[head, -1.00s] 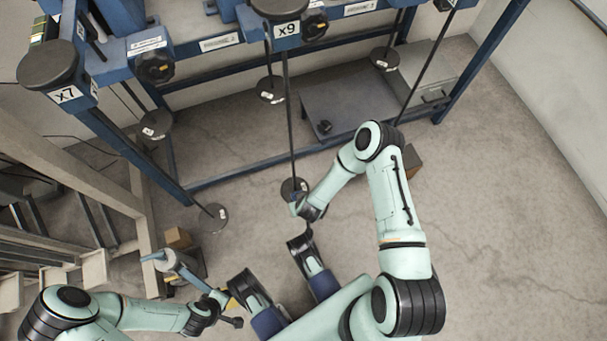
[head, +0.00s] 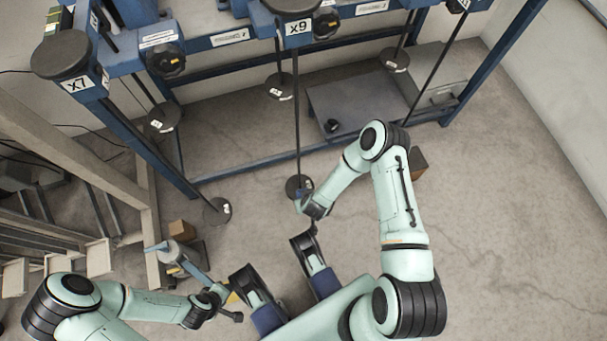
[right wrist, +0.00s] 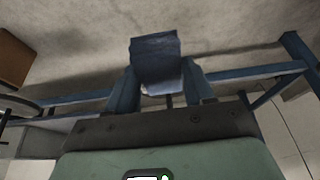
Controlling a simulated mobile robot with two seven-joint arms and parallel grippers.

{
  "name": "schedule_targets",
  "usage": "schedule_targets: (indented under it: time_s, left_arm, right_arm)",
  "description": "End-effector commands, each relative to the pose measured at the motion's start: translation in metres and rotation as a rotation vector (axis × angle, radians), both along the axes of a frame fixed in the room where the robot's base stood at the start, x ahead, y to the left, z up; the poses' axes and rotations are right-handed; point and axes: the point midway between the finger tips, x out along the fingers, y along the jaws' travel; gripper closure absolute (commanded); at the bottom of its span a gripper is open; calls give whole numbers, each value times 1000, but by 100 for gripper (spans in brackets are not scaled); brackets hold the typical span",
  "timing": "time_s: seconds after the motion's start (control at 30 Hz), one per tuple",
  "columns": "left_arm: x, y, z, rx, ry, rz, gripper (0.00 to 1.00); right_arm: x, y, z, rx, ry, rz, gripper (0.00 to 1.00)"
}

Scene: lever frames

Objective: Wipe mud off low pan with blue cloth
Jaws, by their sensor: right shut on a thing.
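A blue folded cloth (right wrist: 155,52) sticks up between the fingers of my right gripper (right wrist: 158,88) in the right wrist view. The gripper is shut on it. In the head view, my right gripper (head: 302,196) is at the near edge of a dark round pan (head: 294,188) low on the rod below x9. I cannot tell whether the cloth touches the pan, and no mud can be made out. My left gripper (head: 217,290) is low at the left by a grey-blue tool (head: 186,262); its fingers are unclear.
Other dark pans hang on rods, one at the left (head: 217,211) also low. A blue frame (head: 225,172) with a low rail stands behind. A grey platform (head: 360,105) is at the back. A brown box (head: 181,229) stands left. Floor at right is clear.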

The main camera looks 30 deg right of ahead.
Motion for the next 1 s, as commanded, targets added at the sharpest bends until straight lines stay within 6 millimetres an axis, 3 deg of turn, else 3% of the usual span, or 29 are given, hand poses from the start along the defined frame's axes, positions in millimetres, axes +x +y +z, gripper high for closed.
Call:
schedule_targets:
  time_s: [0.13, 0.37, 1.0]
  left_arm:
    - [0, 0, 1, 0, 0, 0, 57]
    - [0, 0, 1, 0, 0, 0, 57]
    - [0, 0, 1, 0, 0, 0, 57]
  right_arm:
    - [-5, -11, -3, -7, 8, -9, 72]
    - [-5, -13, -4, -8, 9, -11, 72]
    - [1, 16, -2, 2, 10, -2, 72]
